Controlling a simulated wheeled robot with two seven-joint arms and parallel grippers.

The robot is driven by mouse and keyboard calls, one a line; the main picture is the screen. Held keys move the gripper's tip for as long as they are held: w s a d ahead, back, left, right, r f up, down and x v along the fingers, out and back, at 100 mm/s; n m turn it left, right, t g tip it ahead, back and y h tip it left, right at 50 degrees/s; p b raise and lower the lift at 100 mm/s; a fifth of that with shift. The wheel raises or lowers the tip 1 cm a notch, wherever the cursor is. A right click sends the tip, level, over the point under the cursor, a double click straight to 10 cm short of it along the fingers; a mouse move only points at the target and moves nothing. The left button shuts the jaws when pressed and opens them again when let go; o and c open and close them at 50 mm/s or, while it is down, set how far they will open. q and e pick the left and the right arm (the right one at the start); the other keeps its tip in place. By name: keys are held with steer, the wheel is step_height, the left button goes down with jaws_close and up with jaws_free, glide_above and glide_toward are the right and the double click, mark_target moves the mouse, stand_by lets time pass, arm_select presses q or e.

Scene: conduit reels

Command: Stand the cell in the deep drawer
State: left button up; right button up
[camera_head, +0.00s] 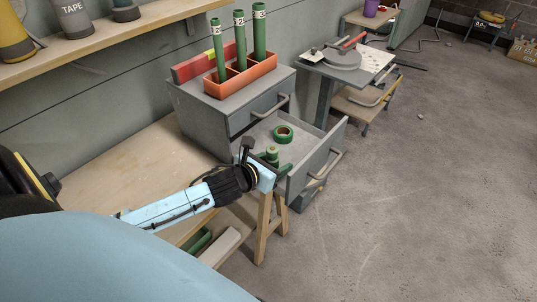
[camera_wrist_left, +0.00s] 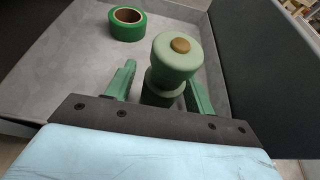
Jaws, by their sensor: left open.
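The cell is a pale green cylinder with a brass-coloured cap (camera_wrist_left: 176,58); in the head view its top (camera_head: 272,153) shows just past my left gripper. It looks upright inside the open grey drawer (camera_head: 320,160). My left gripper (camera_head: 280,167) is over the near side of the drawer. In the left wrist view its two green fingers (camera_wrist_left: 160,80) are apart, one on each side of the cell's lower part. Whether they touch it I cannot tell. The cell's foot is hidden by the gripper. My right gripper is not in view.
A green tape roll (camera_head: 283,134) lies on the drawer floor beyond the cell. The grey cabinet (camera_head: 220,108) carries an orange holder (camera_head: 240,82) with three green tubes. A wooden bench (camera_head: 130,165) is at left. Open floor lies to the right.

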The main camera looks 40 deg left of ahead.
arm_select(q)
steer(key=d+p+v, duration=0.1)
steer(key=p+v, duration=0.1)
steer(key=v, duration=1)
steer(key=shift+a, duration=0.45)
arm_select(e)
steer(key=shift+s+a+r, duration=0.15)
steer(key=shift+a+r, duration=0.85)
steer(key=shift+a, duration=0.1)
arm_select(q)
steer(key=shift+c, duration=0.3)
